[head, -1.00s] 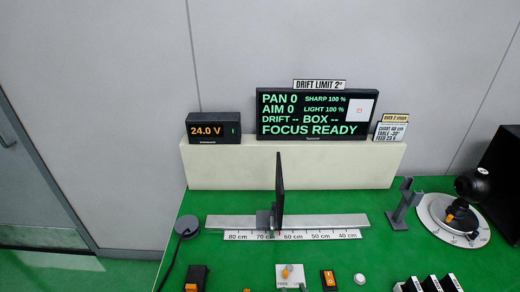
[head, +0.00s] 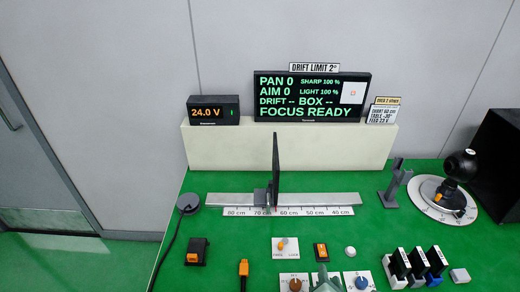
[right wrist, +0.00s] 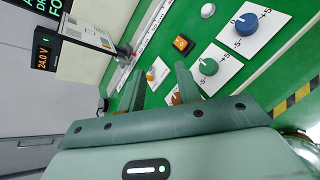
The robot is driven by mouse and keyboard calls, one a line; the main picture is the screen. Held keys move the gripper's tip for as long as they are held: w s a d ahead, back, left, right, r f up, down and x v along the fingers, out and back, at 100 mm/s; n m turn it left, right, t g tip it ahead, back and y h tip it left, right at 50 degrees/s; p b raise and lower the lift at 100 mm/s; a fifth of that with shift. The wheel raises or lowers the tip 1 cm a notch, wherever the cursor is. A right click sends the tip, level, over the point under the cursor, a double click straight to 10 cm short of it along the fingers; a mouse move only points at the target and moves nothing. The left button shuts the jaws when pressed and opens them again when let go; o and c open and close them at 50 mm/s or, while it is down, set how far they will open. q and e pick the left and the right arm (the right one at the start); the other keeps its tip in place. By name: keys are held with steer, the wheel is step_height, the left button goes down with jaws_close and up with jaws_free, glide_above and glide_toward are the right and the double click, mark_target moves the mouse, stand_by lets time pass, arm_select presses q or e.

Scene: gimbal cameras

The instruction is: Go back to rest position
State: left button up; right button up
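My right gripper (head: 325,281) shows at the bottom edge of the head view, greenish grey, over the front row of knobs on the green table. In the right wrist view its two fingers (right wrist: 160,86) stand apart with nothing between them. They point toward the table with the knob cards beyond. My left gripper is in neither view. The screen (head: 311,97) reads PAN 0, AIM 0 and FOCUS READY. A dark upright panel (head: 276,170) stands on the scaled rail (head: 335,198).
The front of the green table (head: 215,265) holds an orange knob (head: 295,285), a blue knob (head: 361,283), a rocker switch (head: 321,251) and black-and-white blocks (head: 418,263). A black ball camera (head: 460,163) stands at the right. A cable runs down the left edge.

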steer(key=s+d+r+m+g+h, duration=0.2)
steer(key=s+d+r+m+g, duration=0.25)
steer(key=m, duration=0.55)
steer(key=s+d+r+m+g+h, duration=0.1)
steer(key=s+d+r+m, duration=0.2)
steer(key=s+d+m, duration=0.45)
steer(key=s+a+f+m+g+y+b, duration=0.1)
steer(key=a+f+y, duration=0.1)
steer(key=f, duration=1.2)
steer(key=s+a+f+m+g+y+b, duration=0.1)
steer(key=s+a+f+g, duration=0.1)
steer(key=f, duration=1.2)
steer(key=s+f+m+g+y+b, duration=0.1)
steer(key=s+f+m+g+b, duration=0.1)
steer(key=s+f, duration=1.6)
steer(key=shift+s+d+f+m+g+y, duration=0.25)
steer(key=shift+s+m+g, duration=0.3)
steer(key=shift+s, duration=0.55)
steer(key=shift+a, duration=0.1)
